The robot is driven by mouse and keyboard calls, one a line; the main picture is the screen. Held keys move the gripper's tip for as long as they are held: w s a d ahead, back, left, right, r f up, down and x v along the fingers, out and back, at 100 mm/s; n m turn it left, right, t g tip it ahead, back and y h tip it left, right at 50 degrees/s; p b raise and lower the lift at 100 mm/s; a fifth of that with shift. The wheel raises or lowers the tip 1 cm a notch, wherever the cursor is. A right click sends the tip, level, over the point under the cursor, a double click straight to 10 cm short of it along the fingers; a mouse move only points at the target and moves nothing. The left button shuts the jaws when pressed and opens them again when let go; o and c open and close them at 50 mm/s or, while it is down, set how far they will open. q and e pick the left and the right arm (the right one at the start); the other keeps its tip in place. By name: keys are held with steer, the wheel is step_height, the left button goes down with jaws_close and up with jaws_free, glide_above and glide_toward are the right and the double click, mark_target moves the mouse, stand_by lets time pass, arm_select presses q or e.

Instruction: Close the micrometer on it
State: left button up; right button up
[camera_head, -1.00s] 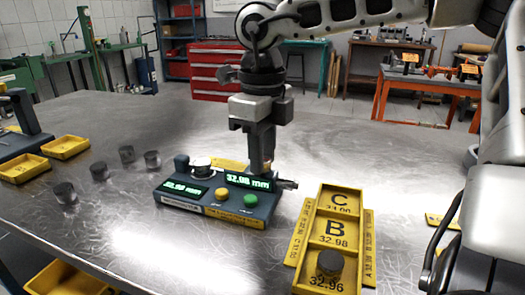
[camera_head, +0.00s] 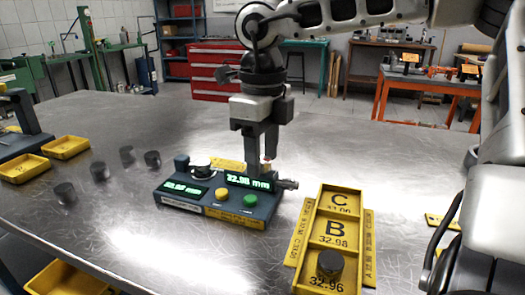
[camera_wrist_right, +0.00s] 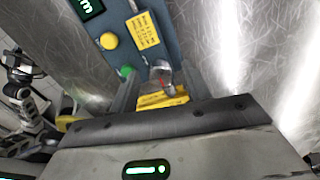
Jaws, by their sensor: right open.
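The micrometer is a dark blue-grey bench unit (camera_head: 218,207) in the middle of the table. Its lit display (camera_head: 248,182) reads 32.98 mm; a second lit display sits at its left. It has a yellow button (camera_head: 222,194) and a green button (camera_head: 250,201). Its metal knob (camera_head: 287,184) sticks out at the right end and also shows in the right wrist view (camera_wrist_right: 161,74). A dark round piece (camera_head: 202,171) sits at its back; I cannot tell whether it is a gauged part. My right gripper (camera_head: 261,160) points down over the right end, its fingers apart around the knob area. My left gripper is out of view.
A yellow sorting tray (camera_head: 372,250) marked B and C holds a dark cylinder (camera_head: 330,263) in its front bay. Several dark cylinders (camera_head: 99,171) stand at the left. Yellow bins (camera_head: 65,147) lie farther left. The table behind the unit is clear.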

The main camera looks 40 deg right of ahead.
mark_target(262, 159)
arm_select(q)
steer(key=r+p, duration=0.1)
steer(key=p, duration=0.1)
steer(key=shift+p, duration=0.4)
arm_select(e)
step_height(262, 159, up, 16)
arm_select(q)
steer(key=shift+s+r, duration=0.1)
